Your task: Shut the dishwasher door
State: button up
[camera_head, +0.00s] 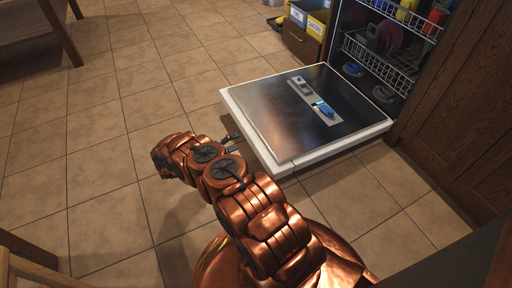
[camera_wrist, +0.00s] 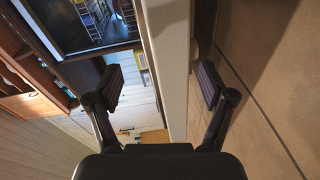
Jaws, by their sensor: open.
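The dishwasher door (camera_head: 270,108) is lowered and lies about flat, out from the dishwasher, with a dark shiny inner face and a pale rim. The dishwasher interior (camera_head: 385,50) is open behind it. My gripper (camera_head: 232,144) is by the door's outer edge, at the left in the head view, partly hidden by my arm. In the wrist view my gripper (camera_wrist: 160,86) is open, its two dark fingers spread apart. The door's pale edge (camera_wrist: 167,60) runs between the fingers in that picture; I cannot tell whether either finger touches it.
Wire racks (camera_head: 382,62) with colourful dishes are inside the dishwasher. A detergent dispenser (camera_head: 315,101) sits in the door's inner face. Yellow and blue bins (camera_head: 308,16) stand behind the door. A wooden cabinet (camera_head: 460,110) is at right. Tiled floor (camera_head: 90,130) is clear at left.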

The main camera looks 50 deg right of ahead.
aim_at(253, 147)
jog(key=s+d+b, duration=0.1)
jog(key=s, duration=0.1)
jog(key=s+d+f+g+b, duration=0.1)
jog(key=s+d, duration=0.1)
jog(key=s+d+f+g, duration=0.1)
jog(key=s+d, duration=0.1)
jog(key=shift+s+d+f+b, duration=0.1)
jog(key=shift+s+f+b, duration=0.1)
jog(key=shift+b, duration=0.2)
jog(key=shift+x, duration=0.8)
jog(key=shift+r, duration=0.15)
grip_shut()
